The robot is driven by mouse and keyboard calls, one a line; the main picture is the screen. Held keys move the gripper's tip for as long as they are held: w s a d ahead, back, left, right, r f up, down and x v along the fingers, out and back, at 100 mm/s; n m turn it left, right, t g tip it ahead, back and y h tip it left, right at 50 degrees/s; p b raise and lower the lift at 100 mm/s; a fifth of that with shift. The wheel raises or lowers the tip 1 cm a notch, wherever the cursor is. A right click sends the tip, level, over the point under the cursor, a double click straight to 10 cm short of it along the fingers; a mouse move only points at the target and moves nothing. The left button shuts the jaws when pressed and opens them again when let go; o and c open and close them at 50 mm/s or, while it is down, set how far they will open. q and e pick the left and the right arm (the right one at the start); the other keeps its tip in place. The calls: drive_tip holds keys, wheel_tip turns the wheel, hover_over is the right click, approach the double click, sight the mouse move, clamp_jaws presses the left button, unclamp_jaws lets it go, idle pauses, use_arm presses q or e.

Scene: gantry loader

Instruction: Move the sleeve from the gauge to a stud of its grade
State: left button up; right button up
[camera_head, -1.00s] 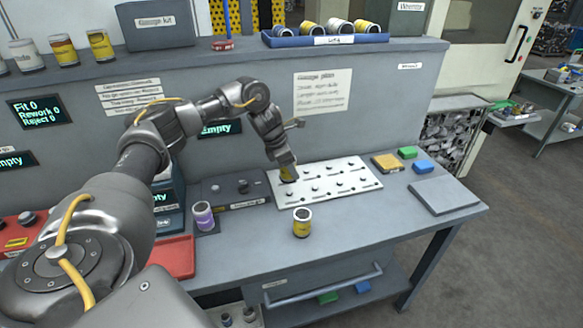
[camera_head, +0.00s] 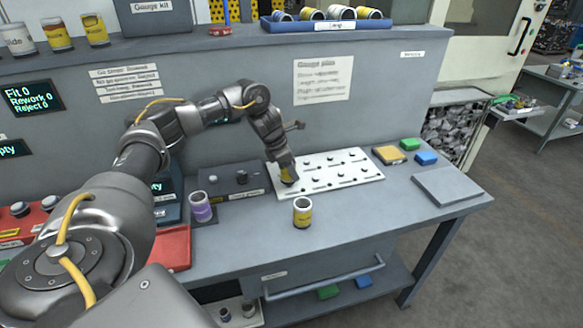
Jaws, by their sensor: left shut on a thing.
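My left gripper (camera_head: 285,168) is at the left end of the white plate with studs (camera_head: 345,183). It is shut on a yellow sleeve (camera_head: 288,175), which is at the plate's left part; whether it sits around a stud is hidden. Another yellow sleeve with a white rim and dark base (camera_head: 302,214) stands upright on the bench in front of the plate. A purple sleeve (camera_head: 201,207) stands on a dark pad to the left. A dark gauge-like block (camera_head: 238,181) with knobs lies between the purple sleeve and the plate. My right gripper is out of view.
Yellow (camera_head: 391,155), green (camera_head: 410,144) and blue (camera_head: 426,158) blocks lie right of the plate, near a flat grey slab (camera_head: 447,187). A red tray (camera_head: 170,247) is at the left. A blue tray of sleeves (camera_head: 330,25) is on the upper shelf. The front right bench is clear.

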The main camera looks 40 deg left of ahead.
use_arm(q)
drive_tip(key=shift+f+b, duration=0.4)
drive_tip(key=shift+f, duration=0.65)
drive_tip(key=o, duration=1.3)
drive_tip(key=shift+v, duration=5.4)
